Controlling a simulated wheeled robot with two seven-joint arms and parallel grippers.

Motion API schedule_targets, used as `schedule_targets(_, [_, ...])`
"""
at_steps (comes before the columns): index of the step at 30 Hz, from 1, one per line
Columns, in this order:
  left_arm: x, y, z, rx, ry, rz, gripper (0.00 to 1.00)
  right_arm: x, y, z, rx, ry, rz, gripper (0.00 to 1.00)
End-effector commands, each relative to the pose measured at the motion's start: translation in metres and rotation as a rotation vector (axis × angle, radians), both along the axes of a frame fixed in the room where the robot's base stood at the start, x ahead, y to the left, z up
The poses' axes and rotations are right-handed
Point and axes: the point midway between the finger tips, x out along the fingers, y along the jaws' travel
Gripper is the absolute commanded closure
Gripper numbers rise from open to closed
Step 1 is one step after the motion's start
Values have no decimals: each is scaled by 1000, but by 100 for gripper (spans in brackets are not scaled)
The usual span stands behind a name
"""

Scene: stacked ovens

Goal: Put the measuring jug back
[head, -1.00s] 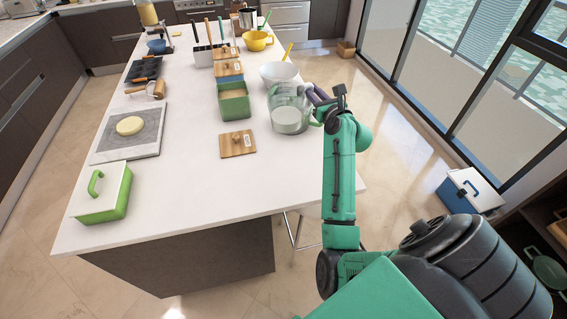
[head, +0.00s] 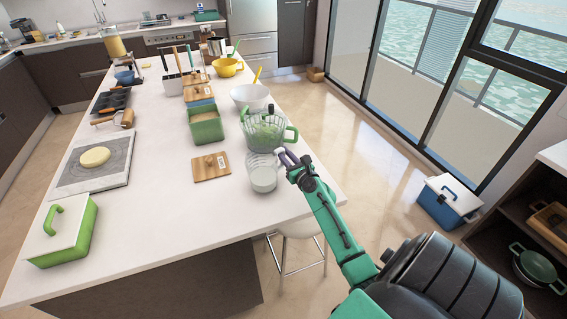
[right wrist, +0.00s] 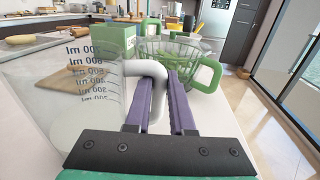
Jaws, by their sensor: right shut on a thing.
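The measuring jug (head: 263,178) is clear with dark volume marks and holds something white. In the head view it is near the right edge of the island, in front of the glass bowl. I cannot tell whether its base touches the counter. My right gripper (head: 286,160) is to its right. In the right wrist view the jug (right wrist: 70,98) looks upright, and the purple fingers (right wrist: 162,105) are shut on its white handle (right wrist: 148,70). The glass bowl (head: 265,134) with green handles holds green contents. My left gripper is not in view.
A wooden board (head: 211,167) lies left of the jug. A green container (head: 206,127) and a white bowl (head: 250,97) stand farther back. A green-and-white box (head: 62,235) and a slab with dough (head: 92,165) are at the left. The near middle counter is clear.

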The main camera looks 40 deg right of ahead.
Motion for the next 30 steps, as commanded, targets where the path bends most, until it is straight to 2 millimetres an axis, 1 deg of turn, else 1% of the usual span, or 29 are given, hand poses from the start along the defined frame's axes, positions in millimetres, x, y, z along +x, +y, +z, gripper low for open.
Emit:
schedule_targets(1, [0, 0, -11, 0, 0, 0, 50, 0, 0, -12, -1, -2, 1, 100])
schedule_targets(6, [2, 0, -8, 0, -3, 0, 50, 0, 0, -11, 0, -2, -1, 100])
schedule_targets(10, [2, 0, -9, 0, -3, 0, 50, 0, 0, -12, 0, -2, 0, 100])
schedule_targets(11, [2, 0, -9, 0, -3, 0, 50, 0, 0, -13, 0, 1, 0, 67])
schedule_targets(12, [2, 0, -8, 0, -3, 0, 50, 0, 0, -12, 0, 0, 0, 52])
schedule_targets(13, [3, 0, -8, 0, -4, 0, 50, 0, 0, -12, 0, 0, 0, 49])
schedule_targets(21, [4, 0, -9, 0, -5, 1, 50, 0, 0, -12, 0, 0, 1, 49])
schedule_targets(25, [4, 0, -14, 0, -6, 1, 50, -2, 1, -18, 0, 1, 1, 49])
schedule_targets(28, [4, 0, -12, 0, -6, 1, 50, -16, 4, -17, 3, 0, 1, 49])
schedule_targets(30, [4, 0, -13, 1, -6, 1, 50, -29, 7, -17, 3, 1, 1, 49])
